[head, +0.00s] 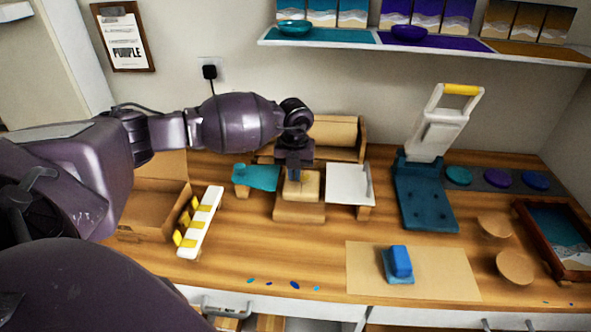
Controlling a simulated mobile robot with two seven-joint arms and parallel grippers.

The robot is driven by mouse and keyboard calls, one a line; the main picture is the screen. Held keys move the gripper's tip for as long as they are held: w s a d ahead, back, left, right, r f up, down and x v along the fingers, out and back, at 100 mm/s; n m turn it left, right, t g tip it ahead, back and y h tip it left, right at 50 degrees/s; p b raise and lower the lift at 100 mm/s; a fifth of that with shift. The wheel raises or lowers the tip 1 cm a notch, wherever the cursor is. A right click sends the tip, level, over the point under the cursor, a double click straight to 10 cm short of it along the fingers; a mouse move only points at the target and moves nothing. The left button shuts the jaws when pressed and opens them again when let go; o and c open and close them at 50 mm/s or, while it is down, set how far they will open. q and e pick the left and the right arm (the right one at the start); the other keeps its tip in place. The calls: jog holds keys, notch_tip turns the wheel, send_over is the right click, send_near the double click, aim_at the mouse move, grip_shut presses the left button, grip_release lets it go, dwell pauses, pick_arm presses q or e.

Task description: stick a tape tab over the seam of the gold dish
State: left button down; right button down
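My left gripper (294,172) points down at a small tan-gold block (309,189) on a wooden stand (299,211) in the middle of the table. This block may be the gold dish; I see no clear dish shape or seam, and the gripper hides part of it. The fingers are dark and small; I cannot tell whether they are open or touch the block, and no tab shows between them. A white strip (207,215) with several yellow tape tabs (189,242) lies left of the stand. My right gripper is not in view.
A teal piece (256,177) and a white tray (348,183) flank the stand closely. An open cardboard box (150,205) is at left. A dark teal press (424,197) with a raised lever stands right. A blue block (400,261) sits on brown paper (445,275) in front.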

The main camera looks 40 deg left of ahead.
pick_arm(q)
jog(key=shift+f, duration=0.3)
dwell(0.5)
dwell(0.7)
jog(key=shift+f, duration=0.3)
dwell(0.3)
jog(key=c, duration=1.2)
grip_release()
jog(key=shift+c, duration=0.2)
jog(key=shift+r, duration=0.1)
